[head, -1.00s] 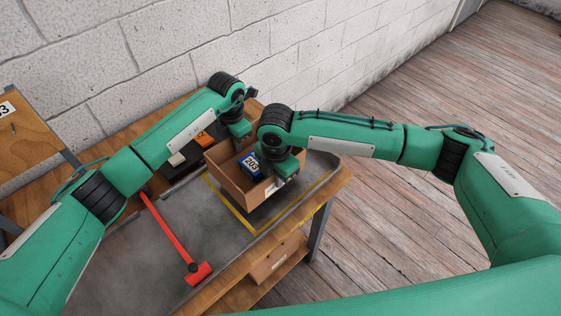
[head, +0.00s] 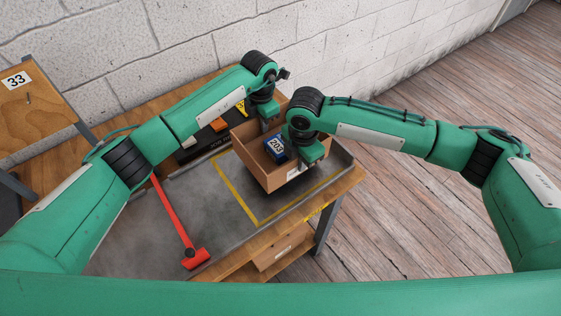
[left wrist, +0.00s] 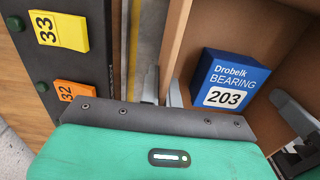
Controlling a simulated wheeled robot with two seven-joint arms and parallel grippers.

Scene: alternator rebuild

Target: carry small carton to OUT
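The small carton (head: 262,165) is an open brown box, held tilted above the grey mat, over the yellow-outlined area (head: 240,198). A blue bearing box marked 203 (head: 276,148) lies inside it, and also shows in the left wrist view (left wrist: 228,80). My left gripper (head: 269,122) is at the carton's far side; in the left wrist view its fingers (left wrist: 161,92) sit on either side of the carton wall. My right gripper (head: 312,165) is at the carton's near right wall, its grip partly hidden. No readable OUT label shows.
Another carton (head: 280,250) sits below the tabletop. A wooden stand marked 33 (head: 38,88) is at left; the block wall is behind.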

